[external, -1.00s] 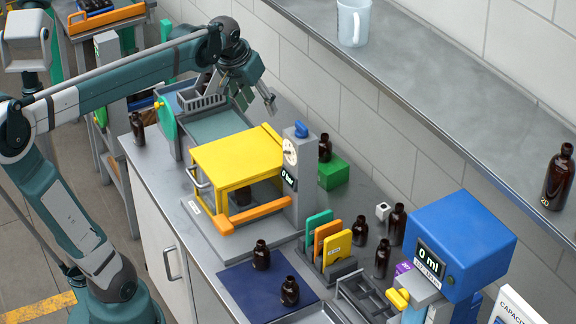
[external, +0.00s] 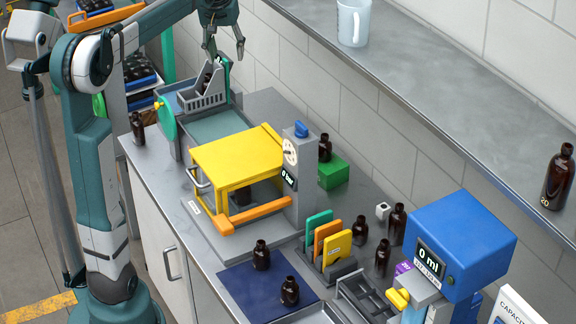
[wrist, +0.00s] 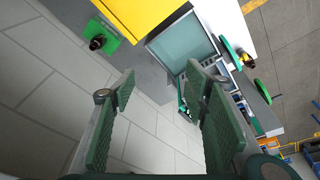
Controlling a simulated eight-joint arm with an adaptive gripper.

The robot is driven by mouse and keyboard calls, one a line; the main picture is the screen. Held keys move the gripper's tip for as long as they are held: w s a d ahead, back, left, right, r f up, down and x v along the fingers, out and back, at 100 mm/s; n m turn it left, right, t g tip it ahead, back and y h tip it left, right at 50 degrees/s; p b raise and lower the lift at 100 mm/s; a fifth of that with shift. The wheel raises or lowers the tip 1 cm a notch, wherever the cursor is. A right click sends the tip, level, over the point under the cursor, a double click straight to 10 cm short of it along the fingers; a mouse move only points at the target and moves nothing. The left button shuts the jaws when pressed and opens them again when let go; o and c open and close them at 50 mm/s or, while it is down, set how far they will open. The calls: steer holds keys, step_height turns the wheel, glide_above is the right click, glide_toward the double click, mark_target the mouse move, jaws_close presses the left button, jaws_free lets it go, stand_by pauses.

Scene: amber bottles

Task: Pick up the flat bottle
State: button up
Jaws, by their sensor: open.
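Several amber bottles stand about, and I cannot tell for sure which one is the flat bottle. One bottle (external: 137,128) is at the counter's left edge. Another dark bottle (external: 206,83) is partly hidden in the grey basket. One stands by the green block (external: 325,149), and it also shows in the wrist view (wrist: 97,43). Two stand at the blue mat, a rear bottle (external: 261,256) and a front bottle (external: 290,291). My gripper (external: 224,46) is open and empty, high above the back of the counter near the basket. Its spread fingers show in the wrist view (wrist: 160,85).
A yellow press (external: 230,160) with a gauge column (external: 299,175) stands mid-counter. A grey basket (external: 203,98) and green wheel (external: 165,125) are behind it. More bottles (external: 382,258) stand near the blue dispenser (external: 460,240). A shelf (external: 440,95) overhangs along the wall.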

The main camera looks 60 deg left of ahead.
steer(key=s+a+f+n, duration=0.2)
steer(key=a, duration=1)
steer(key=n+g+h, duration=0.2)
steer(key=n, duration=0.3)
glide_above(136, 112)
step_height(136, 112, down, 10)
step_height(136, 112, down, 28)
steer(key=shift+d+r, duration=0.1)
steer(key=shift+r, duration=0.15)
steer(key=shift+f, duration=0.15)
steer(key=shift+s+f, duration=0.1)
steer(key=shift+f, duration=1.2)
steer(key=shift+s+f, duration=0.15)
steer(key=shift+f, duration=2.45)
